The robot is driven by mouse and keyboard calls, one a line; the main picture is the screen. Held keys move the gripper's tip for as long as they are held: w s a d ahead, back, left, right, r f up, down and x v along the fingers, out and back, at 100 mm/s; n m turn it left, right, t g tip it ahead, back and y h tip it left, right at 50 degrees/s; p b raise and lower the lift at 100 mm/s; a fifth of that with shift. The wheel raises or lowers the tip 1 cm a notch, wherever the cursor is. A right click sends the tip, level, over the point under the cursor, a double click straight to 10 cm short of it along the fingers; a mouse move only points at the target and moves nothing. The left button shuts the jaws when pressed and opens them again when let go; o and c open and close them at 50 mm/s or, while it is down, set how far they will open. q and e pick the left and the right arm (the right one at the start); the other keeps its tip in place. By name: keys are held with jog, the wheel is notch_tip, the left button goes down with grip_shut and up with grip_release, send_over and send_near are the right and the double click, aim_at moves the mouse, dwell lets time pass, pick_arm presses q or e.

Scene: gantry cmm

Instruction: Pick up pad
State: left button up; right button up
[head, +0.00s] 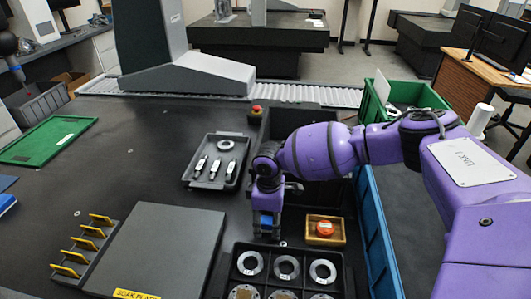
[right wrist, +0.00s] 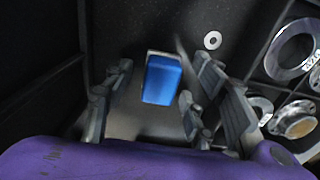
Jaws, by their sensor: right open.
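The pad appears to be a small blue block (right wrist: 162,82) with a pale edge on its far side. It lies on the dark surface in the right wrist view. My right gripper (right wrist: 152,98) is open, with one finger on each side of the block and a gap on both sides. In the head view the right gripper (head: 267,222) points down at the table, and some blue (head: 266,219) shows between its fingers. The gripper hides most of the block there. My left gripper is not in view.
A black divided tray (head: 232,262) with metal rings stands just in front of the right gripper. A small wooden box (head: 312,239) with a red item is to its right. A grey tray (head: 187,174) lies left. A dark bin (head: 290,118) stands behind.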

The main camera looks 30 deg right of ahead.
jog(key=c, duration=1.2)
jog(key=shift+r, duration=0.1)
jog(key=shift+r, duration=0.25)
notch_tip(320, 180, up, 2)
jog(key=shift+w+r, duration=0.1)
jog(key=s+d+r, duration=0.2)
jog(key=s+r, duration=0.1)
jog(key=s, duration=0.1)
jog(key=s+d+r+p, duration=0.1)
jog(key=s+r, duration=0.2)
jog(key=s, duration=0.1)
jog(key=s+d+r+p, duration=0.1)
jog(key=s+d+r, duration=0.1)
jog(key=s+r, duration=0.2)
jog(key=shift+s+d, duration=0.35)
jog(key=shift+s, duration=0.15)
